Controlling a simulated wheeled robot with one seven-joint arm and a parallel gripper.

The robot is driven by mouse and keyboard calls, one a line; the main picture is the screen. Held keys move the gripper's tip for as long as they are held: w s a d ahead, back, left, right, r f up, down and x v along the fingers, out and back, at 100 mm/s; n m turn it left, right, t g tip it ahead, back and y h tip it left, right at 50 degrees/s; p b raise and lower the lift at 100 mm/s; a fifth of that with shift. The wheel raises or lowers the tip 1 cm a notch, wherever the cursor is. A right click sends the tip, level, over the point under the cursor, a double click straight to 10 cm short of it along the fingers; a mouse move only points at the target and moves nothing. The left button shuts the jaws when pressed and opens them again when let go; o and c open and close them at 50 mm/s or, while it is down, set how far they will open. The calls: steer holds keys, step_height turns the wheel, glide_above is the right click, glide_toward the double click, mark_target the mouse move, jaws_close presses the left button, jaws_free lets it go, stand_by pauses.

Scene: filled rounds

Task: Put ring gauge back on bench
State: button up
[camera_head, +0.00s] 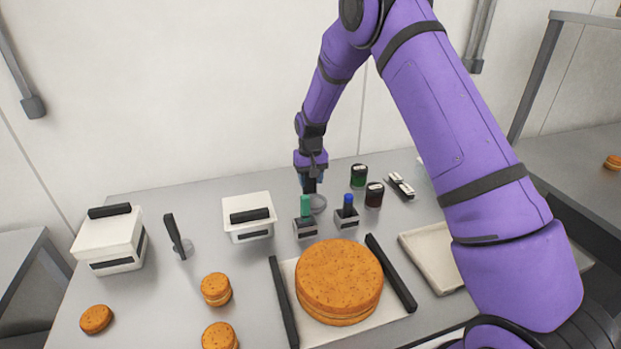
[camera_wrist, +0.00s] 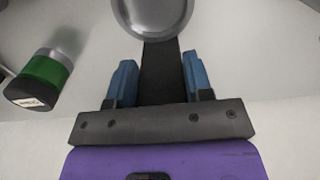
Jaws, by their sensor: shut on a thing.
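The ring gauge, a round grey metal piece with a black handle, is at my gripper (camera_head: 312,188), near the back of the grey bench (camera_head: 190,203). In the wrist view its metal round (camera_wrist: 152,14) is at the top edge, partly cut off. The black handle runs down between the blue fingers of my gripper (camera_wrist: 156,75), which is shut on it. In the head view the metal round (camera_head: 318,204) shows low over the bench, partly behind the green-topped stamp. Whether it touches the bench, I cannot tell.
Green-topped (camera_head: 306,215) and blue-topped (camera_head: 347,210) stamps stand in front, with a green jar (camera_head: 359,176) and a dark red jar (camera_head: 374,195) to the right. A large filled round (camera_head: 338,277) lies on a tray in front. Another black-handled tool (camera_head: 175,236) stands left.

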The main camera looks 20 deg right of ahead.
steer(key=o, duration=0.9)
steer(key=shift+o, duration=0.2)
steer(key=s+d+r+t, duration=0.1)
steer(key=s+r, duration=0.3)
steer(key=r, duration=0.8)
steer(key=s+d+r, duration=0.1)
steer(key=s+r, duration=0.3)
steer(key=r, duration=0.8)
steer(key=s+d+r+t, duration=0.1)
steer(key=s+d+r, duration=0.1)
steer(key=s+r, duration=0.75)
steer(key=s+d+t, duration=0.3)
steer(key=s, duration=2.3)
steer(key=shift+s+r, duration=0.25)
steer(key=shift+r, duration=0.05)
